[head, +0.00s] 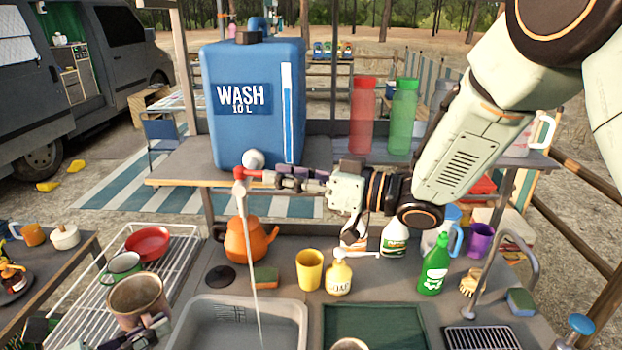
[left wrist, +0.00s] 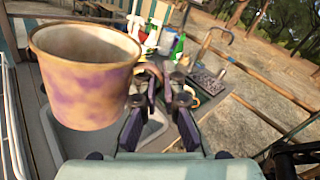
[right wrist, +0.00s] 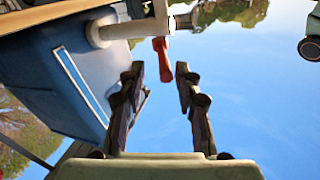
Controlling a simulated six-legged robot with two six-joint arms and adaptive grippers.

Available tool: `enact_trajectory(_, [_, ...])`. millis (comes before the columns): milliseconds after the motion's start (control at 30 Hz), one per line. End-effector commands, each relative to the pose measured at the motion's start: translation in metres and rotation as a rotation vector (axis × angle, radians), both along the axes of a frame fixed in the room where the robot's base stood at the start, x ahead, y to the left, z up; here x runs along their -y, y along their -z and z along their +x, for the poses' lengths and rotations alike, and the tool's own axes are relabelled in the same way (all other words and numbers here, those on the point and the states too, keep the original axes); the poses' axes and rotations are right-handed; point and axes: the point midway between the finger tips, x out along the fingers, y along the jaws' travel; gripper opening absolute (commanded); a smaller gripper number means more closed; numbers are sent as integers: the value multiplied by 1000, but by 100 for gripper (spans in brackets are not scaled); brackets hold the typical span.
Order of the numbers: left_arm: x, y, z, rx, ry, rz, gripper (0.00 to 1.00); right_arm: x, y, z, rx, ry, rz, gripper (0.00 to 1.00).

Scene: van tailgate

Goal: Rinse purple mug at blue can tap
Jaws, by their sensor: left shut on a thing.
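The purple mug (head: 137,299), stained with brown patches, is held at the lower left of the head view, beside the wash basin. It looms large in the left wrist view (left wrist: 88,85). My left gripper (head: 150,335) is shut on its handle (left wrist: 152,82). The blue can (head: 262,105), marked WASH 10 L, stands on the shelf. Its tap (head: 240,183) has a red lever (right wrist: 161,58). A thin stream of water (head: 252,260) falls from the tap, to the right of the mug. My right gripper (head: 275,178) is open, its fingertips just short of the lever.
The grey basin (head: 190,335) lies below the tap. A wire rack (head: 195,245) with a red bowl (head: 147,243) is at the left. An orange kettle (head: 248,240), yellow cup (head: 309,270), soap bottle (head: 339,277) and green bottle (head: 434,268) stand behind the basin.

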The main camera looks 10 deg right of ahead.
Motion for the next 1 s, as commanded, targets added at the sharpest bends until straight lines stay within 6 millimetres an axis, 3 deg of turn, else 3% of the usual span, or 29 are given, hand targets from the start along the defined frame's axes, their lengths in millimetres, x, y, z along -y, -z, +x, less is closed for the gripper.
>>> enact_trajectory(300, [0,0,0,1,0,0,0,40,-1,-20,0,3,0,33])
enact_trajectory(767, [0,0,0,1,0,-1,0,49,0,-26,1,0,-3,33])
enact_trajectory(1000, [-1,0,0,1,0,-1,0,48,0,-27,0,-1,-4,15])
